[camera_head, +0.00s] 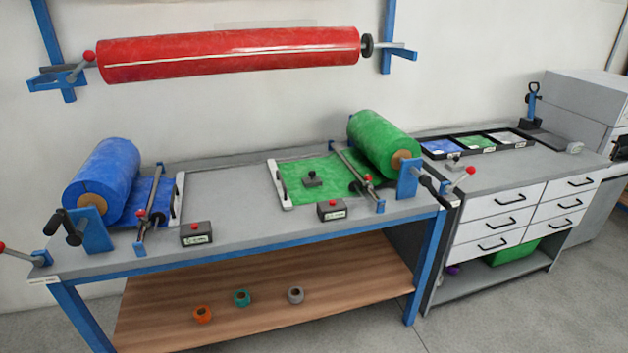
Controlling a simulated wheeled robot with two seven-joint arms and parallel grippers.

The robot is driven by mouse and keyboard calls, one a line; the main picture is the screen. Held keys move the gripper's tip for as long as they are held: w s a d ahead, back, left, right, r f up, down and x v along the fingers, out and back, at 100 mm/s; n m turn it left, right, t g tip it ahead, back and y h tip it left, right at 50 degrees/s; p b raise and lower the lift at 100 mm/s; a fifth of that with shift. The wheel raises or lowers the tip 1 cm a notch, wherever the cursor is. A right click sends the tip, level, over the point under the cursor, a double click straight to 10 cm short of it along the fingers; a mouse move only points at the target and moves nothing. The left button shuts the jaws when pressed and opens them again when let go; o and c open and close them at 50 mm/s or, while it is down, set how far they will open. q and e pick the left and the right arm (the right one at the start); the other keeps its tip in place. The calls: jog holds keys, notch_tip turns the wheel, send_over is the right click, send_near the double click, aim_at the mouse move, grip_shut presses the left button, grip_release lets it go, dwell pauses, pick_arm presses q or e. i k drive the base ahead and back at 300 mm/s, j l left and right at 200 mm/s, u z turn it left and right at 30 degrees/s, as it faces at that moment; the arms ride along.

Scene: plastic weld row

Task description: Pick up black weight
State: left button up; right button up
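A small dark weight (312,179) with a knob on top rests on the green sheet (299,168) on the workbench, right of the middle. A similar small greyish block with a knob (455,164) sits on the right-hand counter, in front of the black tray. Neither of my grippers is in the head view, so I see nothing held.
The workbench (225,190) carries a blue roll (103,180) at left and a green roll (380,140) at right. Control boxes with red buttons (196,233) (331,210) stand along its front. A red roll (230,54) hangs above. The bench middle is clear.

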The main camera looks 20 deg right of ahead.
aim_at(313, 181)
jog(key=i+l, duration=0.2)
jog(key=i+l+u, duration=0.1)
jog(key=l, duration=0.35)
jog(key=i+l, duration=0.4)
jog(key=l, duration=0.25)
jog(key=i+l+u, duration=0.1)
jog(key=l, duration=0.25)
jog(key=i+l, duration=0.2)
jog(key=l, duration=0.15)
jog(key=i+u, duration=0.05)
